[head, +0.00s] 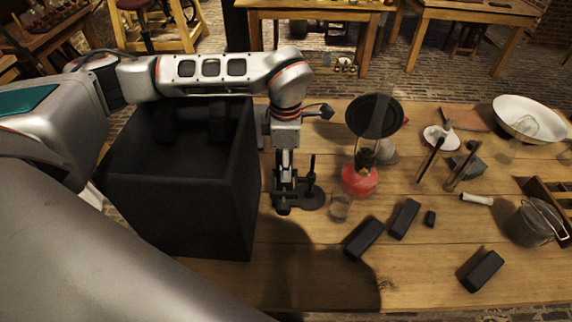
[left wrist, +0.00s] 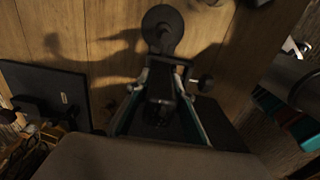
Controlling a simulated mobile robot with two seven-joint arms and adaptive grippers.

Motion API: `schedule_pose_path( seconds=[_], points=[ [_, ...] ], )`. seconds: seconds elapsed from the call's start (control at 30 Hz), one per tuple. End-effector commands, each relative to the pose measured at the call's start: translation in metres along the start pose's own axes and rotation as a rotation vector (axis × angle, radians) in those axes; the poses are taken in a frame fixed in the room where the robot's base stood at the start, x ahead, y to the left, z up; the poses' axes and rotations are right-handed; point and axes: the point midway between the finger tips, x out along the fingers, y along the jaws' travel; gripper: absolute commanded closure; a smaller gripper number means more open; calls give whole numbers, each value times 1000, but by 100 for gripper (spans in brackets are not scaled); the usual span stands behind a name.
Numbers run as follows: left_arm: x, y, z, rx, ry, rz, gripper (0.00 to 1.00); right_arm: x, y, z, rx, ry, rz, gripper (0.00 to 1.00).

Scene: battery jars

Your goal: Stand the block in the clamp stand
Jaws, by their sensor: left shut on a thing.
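The clamp stand (head: 312,198) has a round dark base and a thin upright rod. It stands on the table just right of the black box. My left gripper (head: 284,196) points down beside the stand, on its left. It is shut on a dark block (left wrist: 160,95), which shows between its fingers in the left wrist view. In the head view the held block is hard to tell from the dark fingers. The stand's round base (left wrist: 163,28) shows beyond the fingertips in the left wrist view. I cannot tell whether block and stand touch. My right gripper is out of view.
A large black box (head: 215,215) stands close left of the gripper. A red burner (head: 359,181) and a small glass (head: 340,207) are right of the stand. Dark blocks (head: 404,218) lie farther right. The front middle of the table is clear.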

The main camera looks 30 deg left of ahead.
Motion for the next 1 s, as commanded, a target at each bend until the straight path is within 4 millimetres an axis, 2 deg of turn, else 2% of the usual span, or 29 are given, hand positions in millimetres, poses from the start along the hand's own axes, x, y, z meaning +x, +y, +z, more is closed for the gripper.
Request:
schedule_pose_path(
  seconds=[0.4,0.43,0.5,0.83,1.0],
  points=[
    [10,0,0,0,-1,0,100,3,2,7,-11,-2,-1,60],
    [10,0,0,0,-1,1,73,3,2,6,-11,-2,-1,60],
    [9,0,0,0,-1,1,59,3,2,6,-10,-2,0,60],
    [9,0,0,0,0,0,59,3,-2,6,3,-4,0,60],
    [-5,1,0,0,-1,2,59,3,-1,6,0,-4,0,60]
  ],
)
